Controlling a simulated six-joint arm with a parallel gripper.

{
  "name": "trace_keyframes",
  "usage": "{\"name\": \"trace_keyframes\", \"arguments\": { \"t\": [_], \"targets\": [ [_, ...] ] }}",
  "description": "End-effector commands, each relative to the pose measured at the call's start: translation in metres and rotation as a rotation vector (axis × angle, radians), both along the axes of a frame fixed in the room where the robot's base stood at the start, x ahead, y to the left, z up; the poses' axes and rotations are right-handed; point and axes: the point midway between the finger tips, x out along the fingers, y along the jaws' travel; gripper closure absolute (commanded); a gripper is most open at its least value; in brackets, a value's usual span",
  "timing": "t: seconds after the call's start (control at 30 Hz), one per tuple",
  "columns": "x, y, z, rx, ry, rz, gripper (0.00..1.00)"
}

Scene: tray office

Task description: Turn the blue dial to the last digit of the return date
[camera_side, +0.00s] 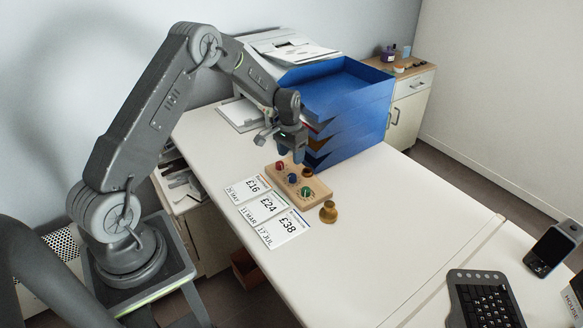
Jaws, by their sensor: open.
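A wooden board (317,190) lies on the white desk with several small coloured knobs on it. The blue dial (292,178) looks like the dark knob near the board's middle; its digit marks are too small to read. A red knob (280,166) and a green knob (305,190) sit on either side of it. Three printed cards lie beside the board: "£16, 25 MAY" (248,189), "£24, 11 MAR" (263,207) and "£38, 17 JUL" (283,228). Their small headings are illegible. My gripper (291,157) is open above the board's far end, apart from the knobs.
A brass bell-shaped object (328,212) stands just right of the board. A blue tray stack (352,115) rises close behind my gripper, with a printer (290,46) beyond. A keyboard (484,299) and phone (552,250) are at lower right. The desk's front middle is clear.

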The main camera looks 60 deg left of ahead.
Motion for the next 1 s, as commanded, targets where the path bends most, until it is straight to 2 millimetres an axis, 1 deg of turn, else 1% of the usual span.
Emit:
{"name": "trace_keyframes", "arguments": {
  "t": [0.03,0.1,0.2,0.3,0.43,0.73,0.8,0.87,0.97,1.0],
  "targets": [
    [0.0,0.001,0.012,0.001,-0.003,0.0,0.44],
    [0.0,0.002,0.026,0.001,-0.003,0.0,0.44],
    [0.0,0.002,0.041,0.001,-0.002,0.0,0.44],
    [0.0,0.003,0.051,0.001,-0.001,0.0,0.44],
    [-0.001,0.003,0.057,0.0,0.001,0.0,0.44],
    [-0.001,0.003,0.058,0.0,0.001,0.0,0.44],
    [-0.001,0.001,0.063,0.003,-0.004,-0.003,0.44],
    [-0.003,-0.004,0.072,0.007,-0.012,-0.006,0.44],
    [-0.008,-0.021,0.101,0.022,-0.041,-0.018,0.44],
    [-0.013,-0.03,0.116,0.03,-0.057,-0.024,0.44]
  ]
}}
